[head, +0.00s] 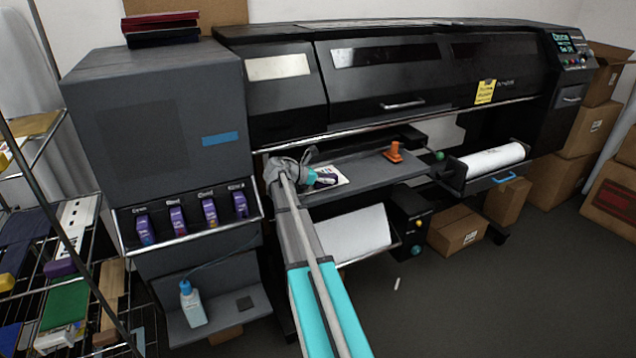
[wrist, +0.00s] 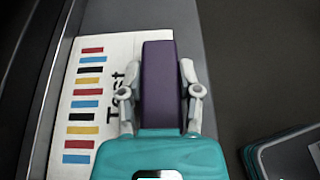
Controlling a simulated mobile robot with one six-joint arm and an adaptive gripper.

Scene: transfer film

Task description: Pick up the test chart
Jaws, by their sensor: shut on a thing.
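The test chart (wrist: 82,65) is a white sheet with red, blue, black and yellow bars and the word "Test". It lies on the grey shelf (head: 365,172) under the printer. It also shows in the head view (head: 341,171), partly hidden by my gripper. In the wrist view my gripper (wrist: 160,80) is shut on a purple block (wrist: 158,85), with one grey finger on each side. The block is above the chart's right part and hides some of it. I cannot tell whether the block touches the chart. In the head view my gripper (head: 324,180) is over the shelf's left part.
An orange tool (head: 393,153) stands farther right on the shelf. The large black printer (head: 400,75) rises behind and above it. A white roll (head: 490,160) is at right. A blue-capped bottle (head: 193,305) stands on the lower left tray. Open floor lies right of the arm.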

